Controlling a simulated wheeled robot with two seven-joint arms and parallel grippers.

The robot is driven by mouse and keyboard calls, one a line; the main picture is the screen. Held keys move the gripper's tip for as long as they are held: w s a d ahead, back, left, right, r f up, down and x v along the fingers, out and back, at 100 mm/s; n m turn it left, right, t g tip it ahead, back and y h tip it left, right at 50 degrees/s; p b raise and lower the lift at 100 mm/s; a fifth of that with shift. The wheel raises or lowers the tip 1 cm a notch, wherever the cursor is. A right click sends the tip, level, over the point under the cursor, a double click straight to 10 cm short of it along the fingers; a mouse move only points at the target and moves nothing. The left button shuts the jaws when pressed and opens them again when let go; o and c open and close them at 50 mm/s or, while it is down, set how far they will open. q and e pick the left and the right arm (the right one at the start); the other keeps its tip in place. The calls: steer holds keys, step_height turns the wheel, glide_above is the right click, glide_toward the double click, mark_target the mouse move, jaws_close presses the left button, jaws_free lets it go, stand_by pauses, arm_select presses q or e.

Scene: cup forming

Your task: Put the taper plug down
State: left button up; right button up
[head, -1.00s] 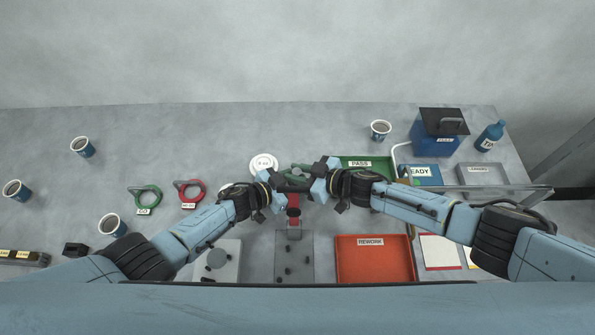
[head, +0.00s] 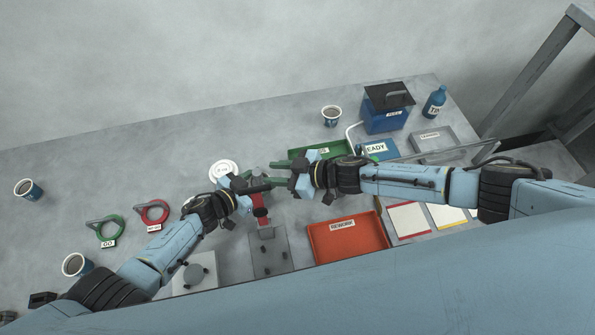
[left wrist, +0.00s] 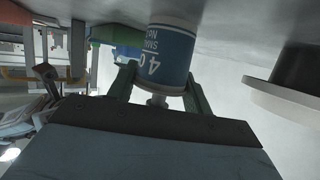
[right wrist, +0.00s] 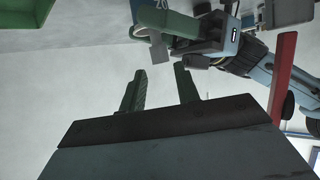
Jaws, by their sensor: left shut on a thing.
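My left gripper (head: 243,184) is low over the middle of the table. In the left wrist view, its fingers are shut on the taper plug (left wrist: 171,62), a white cylinder with a blue lettered band. The plug's far end is close to the grey table surface; I cannot tell if it touches. The plug is not clearly visible in the head view. My right gripper (head: 280,174) is beside the left one, and the right wrist view shows its fingers (right wrist: 158,72) apart and empty.
A white disc (head: 222,167) stands just behind my left gripper. A fixture plate (head: 268,256) with a red part (head: 261,213) is in front. Orange rework tray (head: 348,237) and green tray (head: 305,149) lie right. Red ring (head: 153,211) and green ring (head: 106,228) lie left.

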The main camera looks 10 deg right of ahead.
arm_select(q)
steer(key=o, duration=1.1)
steer(key=shift+o, duration=0.2)
arm_select(e)
steer(key=v, duration=0.6)
steer(key=shift+d, duration=0.1)
